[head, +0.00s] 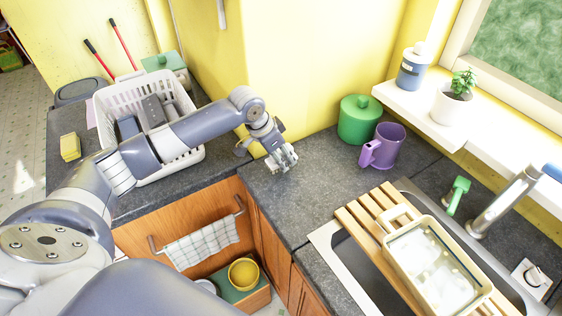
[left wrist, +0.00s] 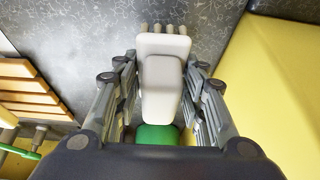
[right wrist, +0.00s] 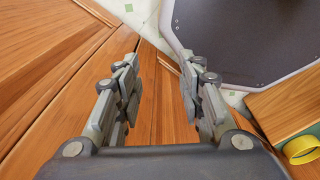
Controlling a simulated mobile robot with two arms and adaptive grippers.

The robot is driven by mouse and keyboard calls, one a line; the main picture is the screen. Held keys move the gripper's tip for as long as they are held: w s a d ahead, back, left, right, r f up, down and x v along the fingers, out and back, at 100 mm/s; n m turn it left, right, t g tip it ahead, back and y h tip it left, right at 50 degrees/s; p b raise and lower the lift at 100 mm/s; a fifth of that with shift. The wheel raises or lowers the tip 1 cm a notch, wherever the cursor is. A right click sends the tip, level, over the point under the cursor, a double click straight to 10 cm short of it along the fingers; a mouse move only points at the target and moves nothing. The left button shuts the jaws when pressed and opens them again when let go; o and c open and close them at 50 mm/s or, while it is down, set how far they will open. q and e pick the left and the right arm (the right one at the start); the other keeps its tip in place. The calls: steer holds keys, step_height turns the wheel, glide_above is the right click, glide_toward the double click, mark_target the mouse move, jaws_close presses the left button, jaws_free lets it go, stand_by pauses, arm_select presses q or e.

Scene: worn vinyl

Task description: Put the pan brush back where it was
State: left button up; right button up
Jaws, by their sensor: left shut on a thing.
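My left gripper (head: 281,160) is low over the dark worktop near the corner, left of the green canister. In the left wrist view its fingers are shut on a pale object with short tufts at its far end, which looks like the pan brush (left wrist: 161,75). A green patch (left wrist: 157,135) shows behind it; I cannot tell whether it is part of the brush or the canister. In the head view the brush is mostly hidden by the gripper. My right gripper (right wrist: 160,95) is open and empty in front of wooden cabinet fronts; the head view does not show it.
A green canister (head: 358,121) and purple mug (head: 386,146) stand right of my left gripper. A slatted rack (head: 350,217) with a cream tub (head: 397,247) spans the sink. A white dish rack (head: 190,158) is at left. Worktop (head: 265,195) around the gripper is clear.

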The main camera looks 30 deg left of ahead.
arm_select(q)
step_height(320, 180, down, 3)
steer(key=shift+s+p, duration=0.1)
steer(key=shift+p, duration=0.6)
steer(key=shift+f, duration=0.2)
steer(key=o, duration=1.1)
steer(key=shift+f, duration=0.15)
steer(key=b+v, duration=0.2)
steer(key=v, duration=1)
steer(key=shift+r, duration=0.2)
steer(key=shift+f, duration=0.1)
